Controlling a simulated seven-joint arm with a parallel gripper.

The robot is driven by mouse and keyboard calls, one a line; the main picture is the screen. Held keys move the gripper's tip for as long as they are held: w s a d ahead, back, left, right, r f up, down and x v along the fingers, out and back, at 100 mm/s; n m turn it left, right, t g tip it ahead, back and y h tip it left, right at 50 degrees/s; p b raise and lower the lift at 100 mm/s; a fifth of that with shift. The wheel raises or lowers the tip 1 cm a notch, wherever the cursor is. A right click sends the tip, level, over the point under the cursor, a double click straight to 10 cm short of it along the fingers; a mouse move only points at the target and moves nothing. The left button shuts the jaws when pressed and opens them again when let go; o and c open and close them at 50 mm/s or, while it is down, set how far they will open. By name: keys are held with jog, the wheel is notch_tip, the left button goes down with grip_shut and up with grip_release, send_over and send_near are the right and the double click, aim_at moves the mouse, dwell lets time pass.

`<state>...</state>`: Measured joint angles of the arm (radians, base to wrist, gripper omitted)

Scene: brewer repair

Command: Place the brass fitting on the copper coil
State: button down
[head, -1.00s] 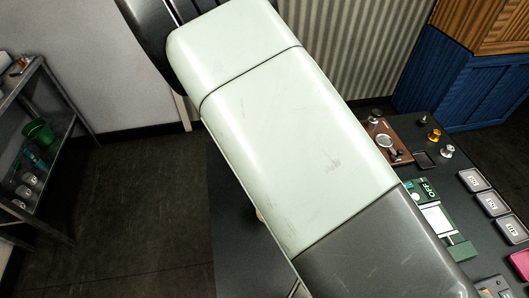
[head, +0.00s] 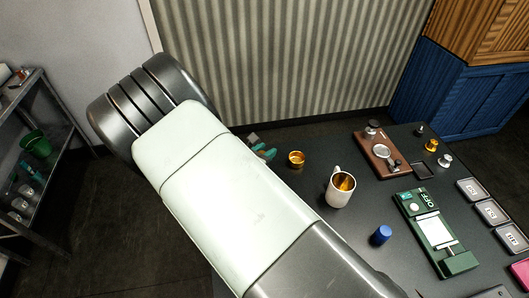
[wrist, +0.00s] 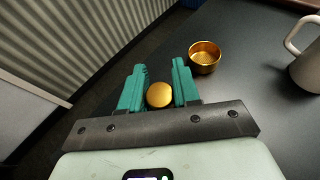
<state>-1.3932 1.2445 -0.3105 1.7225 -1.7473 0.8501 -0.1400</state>
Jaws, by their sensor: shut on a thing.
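My gripper (wrist: 160,76) has teal fingers on either side of a round gold-coloured piece (wrist: 160,95), which looks like the brass fitting. My gripper also shows at the table's far left edge in the head view (head: 263,152), where the held piece cannot be made out. A small open copper-gold round cup (wrist: 204,57) stands just beyond and right of the fingers, apart from them. It also shows right of my gripper in the head view (head: 296,159). It may be the copper coil, but no windings can be made out.
A white mug (head: 340,190) with a gold inside stands right of the cup. A blue cylinder (head: 381,235), a green OFF device (head: 436,232), a brown board with parts (head: 382,152) and a gold knob (head: 431,145) are farther right. A corrugated wall (head: 280,70) is behind.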

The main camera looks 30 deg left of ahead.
jog(key=shift+f, duration=0.3)
jog(key=c, duration=0.8)
grip_release()
jog(key=shift+r, duration=0.15)
jog(key=v, duration=1.2)
